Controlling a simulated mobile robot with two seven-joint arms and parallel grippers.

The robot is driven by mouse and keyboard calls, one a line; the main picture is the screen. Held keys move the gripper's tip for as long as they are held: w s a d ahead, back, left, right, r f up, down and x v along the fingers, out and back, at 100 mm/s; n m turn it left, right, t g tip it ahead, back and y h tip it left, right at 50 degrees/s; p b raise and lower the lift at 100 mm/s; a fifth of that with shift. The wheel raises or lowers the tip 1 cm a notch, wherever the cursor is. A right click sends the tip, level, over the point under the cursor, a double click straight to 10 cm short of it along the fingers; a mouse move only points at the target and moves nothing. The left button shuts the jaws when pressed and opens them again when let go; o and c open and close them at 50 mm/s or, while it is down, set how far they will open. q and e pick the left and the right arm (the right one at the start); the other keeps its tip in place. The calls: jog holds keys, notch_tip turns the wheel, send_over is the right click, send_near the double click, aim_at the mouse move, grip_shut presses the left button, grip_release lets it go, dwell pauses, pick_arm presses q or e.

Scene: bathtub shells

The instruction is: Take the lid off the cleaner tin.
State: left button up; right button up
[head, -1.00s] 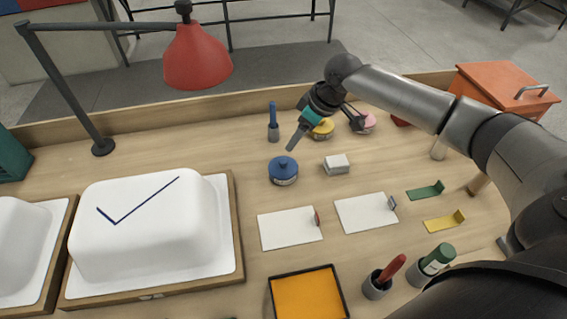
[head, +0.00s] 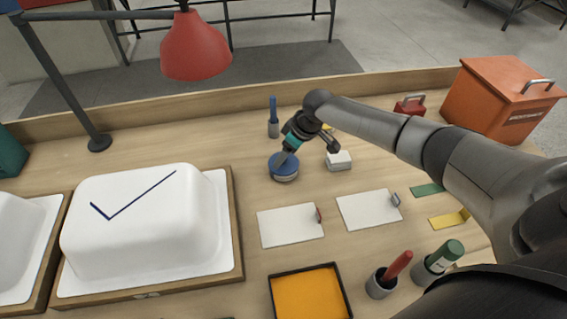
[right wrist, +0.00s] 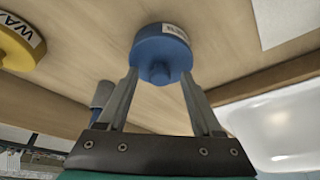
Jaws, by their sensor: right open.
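The blue tin (head: 286,179), which I take for the cleaner tin, stands on the bench right of the white tub shell. Its blue lid (head: 274,164) is on and has a small central knob (right wrist: 159,74); its pale label is too small to read. My right gripper (head: 284,157) is over the lid. In the right wrist view the open fingers (right wrist: 158,82) stand on either side of the knob, with gaps; I cannot tell whether the tips touch the lid. My left gripper is not in view.
A yellow tin (right wrist: 18,45) is mostly hidden by my arm in the head view. White cards (head: 290,226) lie in front. The red lamp (head: 194,48) hangs back left.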

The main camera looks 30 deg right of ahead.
grip_shut()
dwell(0.5)
